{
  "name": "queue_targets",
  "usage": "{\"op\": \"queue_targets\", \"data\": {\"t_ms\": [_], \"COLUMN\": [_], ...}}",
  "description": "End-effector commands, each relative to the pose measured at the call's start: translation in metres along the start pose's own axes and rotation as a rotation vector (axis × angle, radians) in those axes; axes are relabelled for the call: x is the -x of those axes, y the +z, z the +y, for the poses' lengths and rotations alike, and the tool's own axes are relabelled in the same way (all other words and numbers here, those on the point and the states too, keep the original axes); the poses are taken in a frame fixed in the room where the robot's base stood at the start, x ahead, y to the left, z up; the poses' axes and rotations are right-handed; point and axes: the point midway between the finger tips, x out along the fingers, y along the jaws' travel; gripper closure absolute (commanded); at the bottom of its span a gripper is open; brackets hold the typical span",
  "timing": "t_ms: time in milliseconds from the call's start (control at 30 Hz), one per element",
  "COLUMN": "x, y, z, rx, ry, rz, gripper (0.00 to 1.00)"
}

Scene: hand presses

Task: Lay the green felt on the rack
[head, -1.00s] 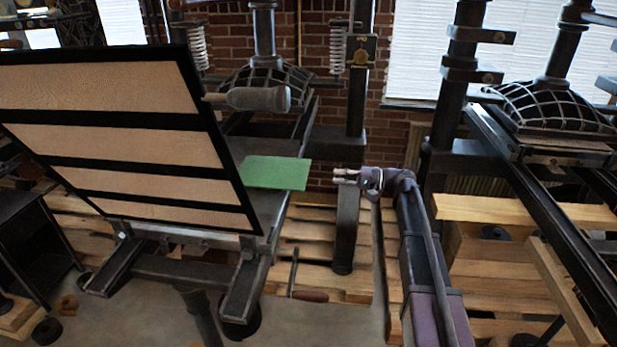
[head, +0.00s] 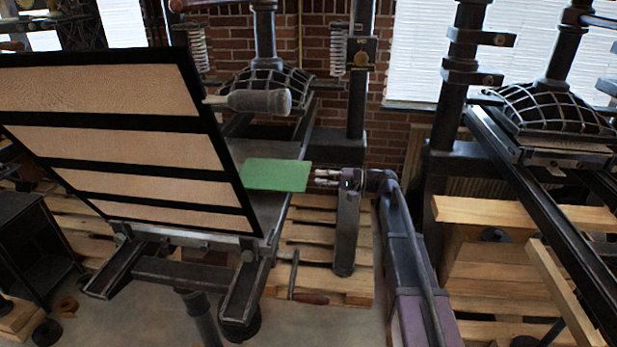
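The green felt (head: 276,174) is a flat sheet lying on the dark bed (head: 262,209) of the middle press, its right edge at the bed's right side. My gripper (head: 317,178) is just right of the felt's right edge, at about the same height in the picture, pointing left at it. Its two light fingers look slightly apart with nothing between them. It appears close to the felt, but I cannot tell whether it touches. I cannot make out a rack for certain in this view.
A tilted black frame with pale panels (head: 115,147) rises left of the felt. Another press (head: 560,120) stands at the right, above wooden beams (head: 520,212).

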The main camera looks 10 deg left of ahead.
Motion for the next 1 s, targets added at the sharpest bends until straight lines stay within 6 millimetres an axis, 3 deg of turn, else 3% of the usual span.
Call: {"op": "queue_targets", "data": {"t_ms": [400,900,1000], "x": [-0.038,-0.045,-0.045], "y": [0.0,0.0,0.0], "z": [0.0,0.0,0.0], "rx": [0.0,0.0,0.0], "ry": [0.0,0.0,0.0], "rz": [-0.001,0.001,0.001], "gripper": [0.73,0.73,0.85]}}
